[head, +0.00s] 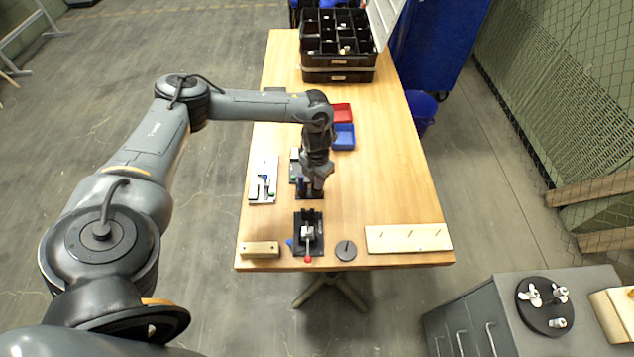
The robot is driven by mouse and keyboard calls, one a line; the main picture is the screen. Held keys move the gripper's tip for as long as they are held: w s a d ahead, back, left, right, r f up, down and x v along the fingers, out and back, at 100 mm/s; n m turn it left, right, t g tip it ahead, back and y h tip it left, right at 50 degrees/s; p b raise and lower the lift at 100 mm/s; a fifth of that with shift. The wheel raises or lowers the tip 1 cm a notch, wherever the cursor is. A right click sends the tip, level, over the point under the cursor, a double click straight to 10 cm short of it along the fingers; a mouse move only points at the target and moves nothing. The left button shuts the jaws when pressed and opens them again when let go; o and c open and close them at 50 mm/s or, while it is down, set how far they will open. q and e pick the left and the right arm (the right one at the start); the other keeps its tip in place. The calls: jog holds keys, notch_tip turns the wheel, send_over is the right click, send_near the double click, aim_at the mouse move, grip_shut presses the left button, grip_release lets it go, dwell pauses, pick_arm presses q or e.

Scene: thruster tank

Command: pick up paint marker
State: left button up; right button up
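My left arm comes in from the left and reaches over the wooden table. My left gripper (317,190) points down at a small black holder (305,196) near the middle of the table. A small dark blue upright item (300,184) stands at the holder, just left of the gripper; it may be the paint marker, but it is too small to tell. The gripper's fingers are small and partly merge with the dark holder, so I cannot tell whether they are open or hold anything. My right gripper is not in view.
A black toggle-clamp fixture (316,240) with a red knob, a wooden block (259,250), a grey disc (346,251) and a pegged board (408,238) line the near edge. A white plate (263,166) lies left; red (342,112) and blue (344,144) bins stand behind. The table's right side is clear.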

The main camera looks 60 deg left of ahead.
pick_arm(q)
grip_shut()
jog(key=shift+r, duration=0.1)
jog(key=shift+r, duration=0.45)
notch_tip(320, 180, up, 3)
jog(key=shift+r+p, duration=0.15)
jog(key=shift+p, duration=0.3)
jog(key=w+d+r+p, duration=0.3)
jog(key=w+d+r, duration=0.3)
jog(key=w+d, duration=0.2)
jog(key=shift+w+r, duration=0.3)
jog(key=shift+a, duration=0.1)
